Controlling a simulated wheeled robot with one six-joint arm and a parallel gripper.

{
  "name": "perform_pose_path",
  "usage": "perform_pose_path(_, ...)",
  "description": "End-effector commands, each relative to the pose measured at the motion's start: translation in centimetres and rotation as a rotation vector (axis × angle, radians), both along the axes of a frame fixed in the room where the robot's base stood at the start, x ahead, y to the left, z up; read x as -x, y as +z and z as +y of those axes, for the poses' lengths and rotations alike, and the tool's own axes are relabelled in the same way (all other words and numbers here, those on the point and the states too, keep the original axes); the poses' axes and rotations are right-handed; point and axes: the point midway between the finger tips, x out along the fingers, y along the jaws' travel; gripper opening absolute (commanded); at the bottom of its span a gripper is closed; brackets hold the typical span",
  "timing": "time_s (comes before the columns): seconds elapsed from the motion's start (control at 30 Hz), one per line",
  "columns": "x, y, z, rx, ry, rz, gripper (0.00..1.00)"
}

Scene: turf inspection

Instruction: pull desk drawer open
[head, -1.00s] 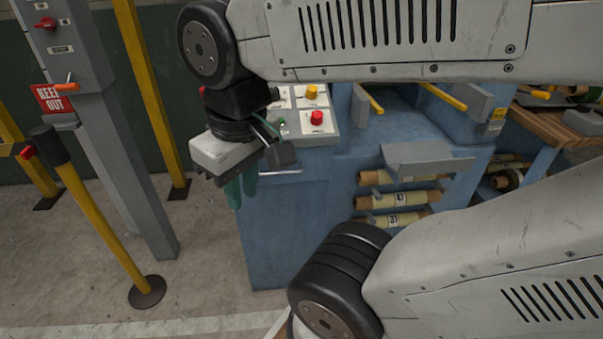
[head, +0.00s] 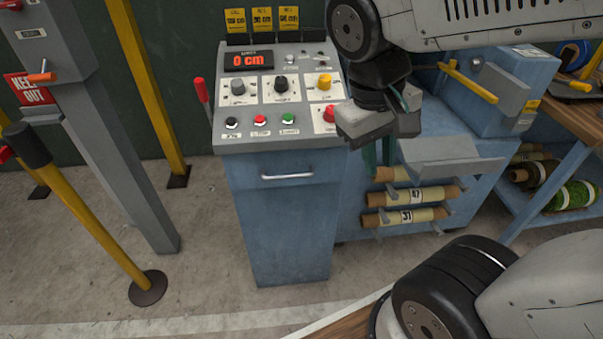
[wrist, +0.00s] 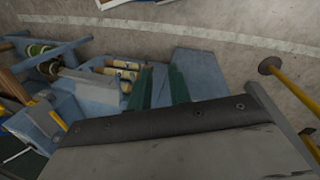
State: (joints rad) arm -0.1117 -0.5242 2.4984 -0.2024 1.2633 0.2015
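The desk is a blue cabinet under a grey control console. Its drawer (head: 262,168) is at the top of the front, just below the console, and looks flush with the cabinet. A silver bar handle (head: 287,177) runs across it. My gripper (head: 379,155) hangs with its green fingers down, to the right of the console and apart from the handle. Nothing shows held.
The console (head: 280,85) carries buttons, knobs, a red lever (head: 200,89) and a "0 cm" display (head: 248,60). Rolls (head: 405,196) sit on a rack at right. A yellow post (head: 85,215) and grey column (head: 110,150) stand at left. Floor before the cabinet is clear.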

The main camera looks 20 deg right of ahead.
Motion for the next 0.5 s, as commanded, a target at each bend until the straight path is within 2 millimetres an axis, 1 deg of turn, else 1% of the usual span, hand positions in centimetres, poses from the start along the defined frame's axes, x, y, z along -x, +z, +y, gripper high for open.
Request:
perform_pose_path(0.03, -1.2, -0.8, -0.2, 0.06, 0.005, 0.052, 0.2)
perform_pose_path(0.1, -2.8, -1.6, -0.6, 0.154, 0.007, 0.099, 0.2)
perform_pose_path(0.27, -6.9, -3.9, -0.9, 0.381, 0.032, 0.171, 0.2)
perform_pose_path(0.37, -9.6, -5.6, -0.6, 0.525, 0.065, 0.186, 0.2)
perform_pose_path(0.5, -13.5, -8.5, 0.6, 0.722, 0.132, 0.17, 0.2)
